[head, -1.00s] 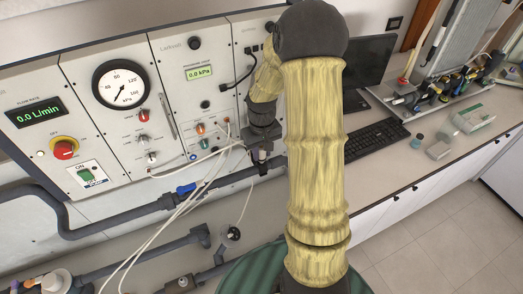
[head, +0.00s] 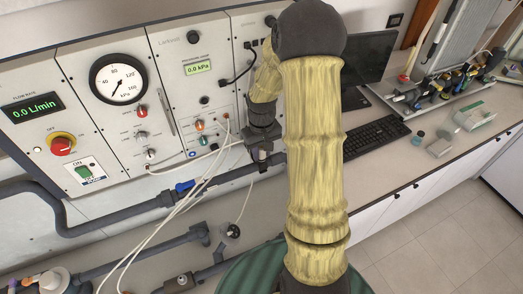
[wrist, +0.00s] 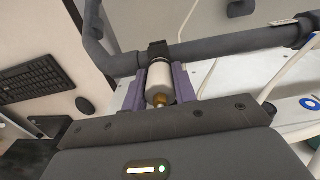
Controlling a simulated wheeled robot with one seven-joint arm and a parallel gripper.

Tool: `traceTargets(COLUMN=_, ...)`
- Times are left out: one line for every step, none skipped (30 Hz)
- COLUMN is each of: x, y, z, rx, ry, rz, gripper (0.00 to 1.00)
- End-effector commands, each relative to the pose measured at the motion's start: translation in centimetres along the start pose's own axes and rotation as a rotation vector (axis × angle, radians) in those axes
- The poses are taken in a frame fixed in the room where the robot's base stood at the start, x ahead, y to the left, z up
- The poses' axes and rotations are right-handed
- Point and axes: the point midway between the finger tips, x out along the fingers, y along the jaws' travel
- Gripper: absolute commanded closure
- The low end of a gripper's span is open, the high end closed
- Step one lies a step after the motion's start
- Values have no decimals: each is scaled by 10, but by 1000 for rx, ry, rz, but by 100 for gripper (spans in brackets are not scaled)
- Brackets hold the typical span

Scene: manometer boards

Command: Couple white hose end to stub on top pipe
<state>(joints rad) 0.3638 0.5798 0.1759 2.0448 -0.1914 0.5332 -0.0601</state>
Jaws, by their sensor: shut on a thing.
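My gripper (wrist: 161,88) is shut on a white cylindrical hose end (wrist: 159,78) with a brass tip, held between its two purple fingers. The far side of the hose end lies against or just in front of a black fitting (wrist: 158,50) on the grey top pipe (wrist: 235,44). I cannot tell whether they are joined. In the head view my gripper (head: 262,160) is at the top pipe (head: 130,213), below the panel. A thin white hose (head: 195,160) runs left from near the gripper. The hose end and the stub are too small to make out there.
The instrument panel (head: 190,40), with gauge and knobs, stands just behind the gripper. Other white hoses (head: 165,220) hang across the top pipe toward lower pipes (head: 150,262). A keyboard (head: 377,140) lies on the counter to the right.

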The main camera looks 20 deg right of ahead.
Motion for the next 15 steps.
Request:
traceTargets(x=2, y=0, z=0, rx=0, ry=0, rz=0, gripper=95)
traceTargets(x=2, y=0, z=0, rx=0, ry=0, rz=0, gripper=95)
traceTargets(x=3, y=0, z=0, rx=0, ry=0, rz=0, gripper=95)
traceTargets(x=2, y=0, z=0, rx=0, ry=0, rz=0, gripper=95)
traceTargets(x=2, y=0, z=0, rx=0, ry=0, rz=0, gripper=95)
traceTargets(x=2, y=0, z=0, rx=0, ry=0, rz=0, gripper=95)
traceTargets(x=2, y=0, z=0, rx=0, ry=0, rz=0, gripper=95)
traceTargets(x=2, y=0, z=0, rx=0, ry=0, rz=0, gripper=95)
traceTargets(x=2, y=0, z=0, rx=0, ry=0, rz=0, gripper=95)
traceTargets(x=2, y=0, z=0, rx=0, ry=0, rz=0, gripper=95)
traceTargets(x=2, y=0, z=0, rx=0, ry=0, rz=0, gripper=95)
traceTargets(x=2, y=0, z=0, rx=0, ry=0, rz=0, gripper=95)
traceTargets(x=2, y=0, z=0, rx=0, ry=0, rz=0, gripper=95)
traceTargets(x=2, y=0, z=0, rx=0, ry=0, rz=0, gripper=95)
traceTargets(x=2, y=0, z=0, rx=0, ry=0, rz=0, gripper=65)
